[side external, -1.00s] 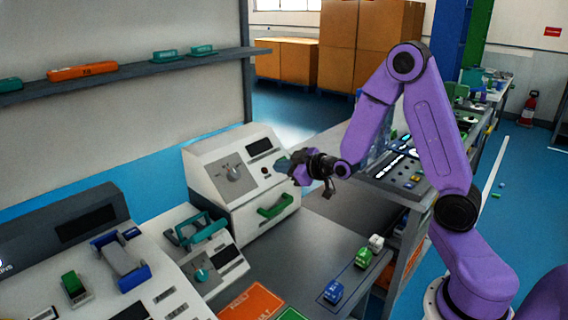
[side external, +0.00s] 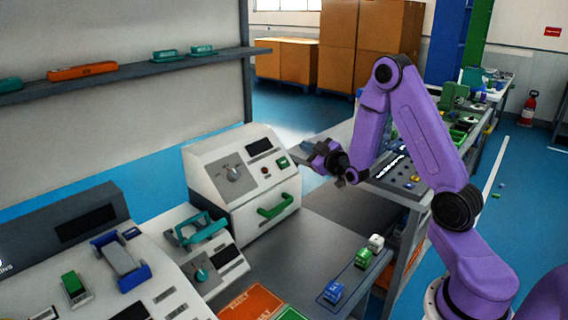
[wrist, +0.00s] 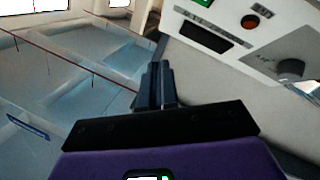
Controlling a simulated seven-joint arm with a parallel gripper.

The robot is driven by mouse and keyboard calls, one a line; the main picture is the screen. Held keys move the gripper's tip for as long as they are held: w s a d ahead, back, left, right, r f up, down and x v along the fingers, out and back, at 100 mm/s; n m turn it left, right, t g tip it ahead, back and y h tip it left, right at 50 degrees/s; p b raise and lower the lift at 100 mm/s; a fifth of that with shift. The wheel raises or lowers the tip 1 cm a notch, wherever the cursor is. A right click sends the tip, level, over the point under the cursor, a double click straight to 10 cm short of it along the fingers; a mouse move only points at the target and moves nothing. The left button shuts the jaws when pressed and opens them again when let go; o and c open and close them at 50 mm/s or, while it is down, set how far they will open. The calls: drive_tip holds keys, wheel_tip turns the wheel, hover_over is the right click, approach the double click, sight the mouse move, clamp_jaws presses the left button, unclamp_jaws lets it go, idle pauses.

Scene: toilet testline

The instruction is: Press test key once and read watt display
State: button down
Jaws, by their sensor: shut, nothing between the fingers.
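The white tester box (side external: 240,185) stands at the back of the bench. Its sloped face carries a dark display (side external: 259,146), a grey knob (side external: 233,173), a small red button or lamp (side external: 265,170) and a green key (side external: 282,162). The wrist view shows the display (wrist: 205,37) with no readable digits, the red button (wrist: 250,21), the knob (wrist: 291,68) and part of the green key (wrist: 201,2) at the top edge. My gripper (side external: 312,149) is shut and empty, to the right of the green key and apart from it. Its fingers (wrist: 155,75) also show in the wrist view.
A green drawer handle (side external: 275,206) juts from the box front. A smaller device with a teal handle (side external: 203,230) stands left of it. Blue, green and white small blocks (side external: 362,258) lie at the bench's right edge. The grey bench middle is clear.

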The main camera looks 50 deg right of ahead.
drive_tip(key=shift+w+f, duration=3)
drive_tip(key=shift+f, duration=0.05)
drive_tip(key=shift+w+f, duration=0.55)
idle(0.7)
idle(0.4)
drive_tip(key=shift+s+r, duration=0.55)
drive_tip(key=shift+s+r, duration=1.8)
drive_tip(key=shift+a, duration=0.1)
